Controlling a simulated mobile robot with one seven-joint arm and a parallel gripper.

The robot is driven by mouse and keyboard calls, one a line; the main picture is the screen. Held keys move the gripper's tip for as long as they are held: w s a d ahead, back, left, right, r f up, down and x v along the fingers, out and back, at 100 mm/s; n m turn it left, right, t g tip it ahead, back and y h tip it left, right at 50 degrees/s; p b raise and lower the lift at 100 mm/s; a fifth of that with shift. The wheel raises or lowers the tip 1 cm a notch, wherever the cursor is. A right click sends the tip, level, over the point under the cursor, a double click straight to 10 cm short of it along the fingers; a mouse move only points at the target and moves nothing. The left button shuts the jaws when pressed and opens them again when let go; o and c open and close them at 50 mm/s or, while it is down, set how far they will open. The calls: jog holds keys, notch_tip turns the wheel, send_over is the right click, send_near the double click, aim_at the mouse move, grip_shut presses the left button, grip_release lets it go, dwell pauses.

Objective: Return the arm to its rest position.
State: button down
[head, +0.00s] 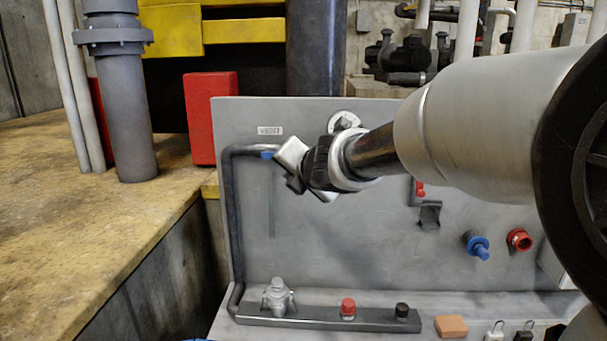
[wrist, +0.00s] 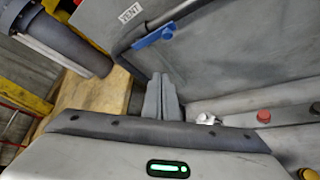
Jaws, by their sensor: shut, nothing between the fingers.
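My arm reaches in from the right in the head view. My gripper (head: 290,182) is in front of the upper left of the grey panel, near the VENT label (head: 270,130). In the wrist view the fingers of my gripper (wrist: 163,82) are together with nothing between them. A blue handle (wrist: 153,36) on the dark pipe shows ahead of the fingers in the wrist view. In the head view only a small part of this blue handle (head: 267,155) shows, beside my gripper. I cannot tell the exact gap between them.
The grey panel (head: 330,255) carries a blue fitting (head: 477,246) and a red fitting (head: 519,240). Along its base are a silver valve (head: 278,297), a red knob (head: 348,308), a black knob (head: 402,311) and an orange block (head: 451,326). A thick grey pipe (head: 128,120) stands left.

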jog(key=s+d+m+h, duration=0.3)
jog(key=s+d+m, duration=0.2)
jog(key=d+m, duration=0.25)
jog(key=s+d+m+h, duration=0.3)
jog(key=s+d+m, duration=0.2)
jog(key=d+m, duration=0.3)
jog(key=s+d+f+m+g, duration=0.1)
jog(key=s+f+m+g, duration=0.1)
jog(key=s+m, duration=0.3)
jog(key=s+d+f+m+g, duration=0.1)
jog(key=s+f+m, duration=0.4)
jog(key=s, duration=0.5)
jog(key=s+d+f+m+g+y, duration=0.1)
jog(key=s+d+f+m+g, duration=0.1)
jog(key=s+m, duration=0.3)
jog(key=s+f+g, duration=0.1)
jog(key=s, duration=0.2)
jog(key=shift+f+g, duration=0.25)
jog(key=shift+g, duration=0.15)
